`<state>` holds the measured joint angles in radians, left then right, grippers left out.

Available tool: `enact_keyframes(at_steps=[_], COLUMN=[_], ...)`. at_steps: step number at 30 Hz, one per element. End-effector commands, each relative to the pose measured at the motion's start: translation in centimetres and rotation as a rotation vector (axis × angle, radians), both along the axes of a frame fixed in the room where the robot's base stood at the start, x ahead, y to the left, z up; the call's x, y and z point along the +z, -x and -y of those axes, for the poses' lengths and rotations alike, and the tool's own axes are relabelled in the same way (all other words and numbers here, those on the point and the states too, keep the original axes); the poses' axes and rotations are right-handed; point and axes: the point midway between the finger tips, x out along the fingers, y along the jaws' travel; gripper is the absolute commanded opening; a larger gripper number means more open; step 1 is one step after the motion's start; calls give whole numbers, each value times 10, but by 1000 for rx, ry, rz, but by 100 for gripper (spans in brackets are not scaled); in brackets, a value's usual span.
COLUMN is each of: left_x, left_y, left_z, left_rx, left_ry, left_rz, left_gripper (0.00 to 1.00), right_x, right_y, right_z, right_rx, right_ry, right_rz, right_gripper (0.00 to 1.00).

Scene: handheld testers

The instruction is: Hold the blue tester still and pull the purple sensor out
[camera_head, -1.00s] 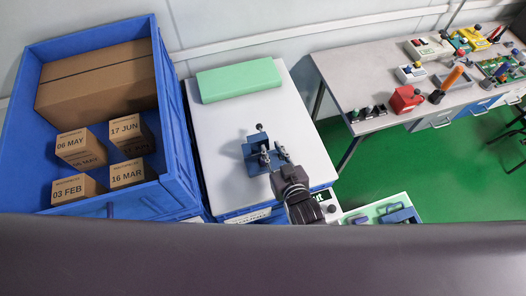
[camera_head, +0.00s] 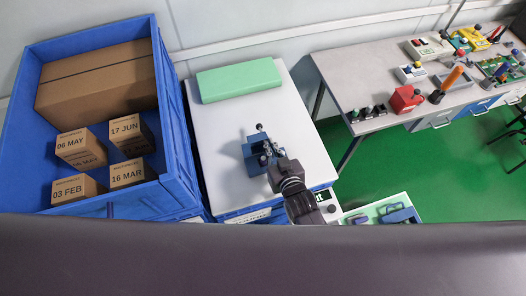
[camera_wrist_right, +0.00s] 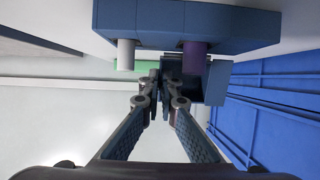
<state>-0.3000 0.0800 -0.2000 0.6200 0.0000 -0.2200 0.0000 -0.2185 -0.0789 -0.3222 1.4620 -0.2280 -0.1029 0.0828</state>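The blue tester (camera_head: 252,160) stands on the white tabletop; a dark-tipped stalk (camera_head: 259,128) rises at its far side. In the right wrist view the tester's blue body (camera_wrist_right: 240,28) spans the top, with a pale cylinder (camera_wrist_right: 126,55) and the purple sensor (camera_wrist_right: 195,58) joined to it. My right gripper (camera_head: 268,150) is at the tester's right side. Its fingers (camera_wrist_right: 160,88) are nearly together, left of the purple sensor; whether something thin is between them is hidden. My left gripper is not in view.
A green block (camera_head: 238,80) lies at the back of the white table (camera_head: 215,135). A blue crate (camera_head: 178,130) with cardboard boxes stands at left. A grey bench (camera_head: 345,75) with several devices is at right. A green tray (camera_head: 375,212) is at the lower right.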

Motion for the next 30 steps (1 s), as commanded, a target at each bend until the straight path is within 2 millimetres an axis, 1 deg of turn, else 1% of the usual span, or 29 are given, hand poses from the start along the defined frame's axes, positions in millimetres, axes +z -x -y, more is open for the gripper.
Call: enact_keyframes(at_steps=[13, 15, 19, 27, 30], left_x=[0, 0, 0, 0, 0], left_y=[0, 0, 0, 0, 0], left_z=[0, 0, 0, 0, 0], left_rx=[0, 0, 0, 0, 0], left_ry=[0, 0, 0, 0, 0], left_rz=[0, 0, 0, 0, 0], left_gripper=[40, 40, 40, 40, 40], right_x=[0, 0, 0, 0, 1], right_y=[0, 0, 0, 1, 4], right_z=[0, 0, 0, 0, 2], right_rx=[0, 0, 0, 0, 0], right_ry=[0, 0, 0, 0, 0], right_rz=[0, -1, -1, -1, -1], right_gripper=[0, 9, 24, 25, 25])
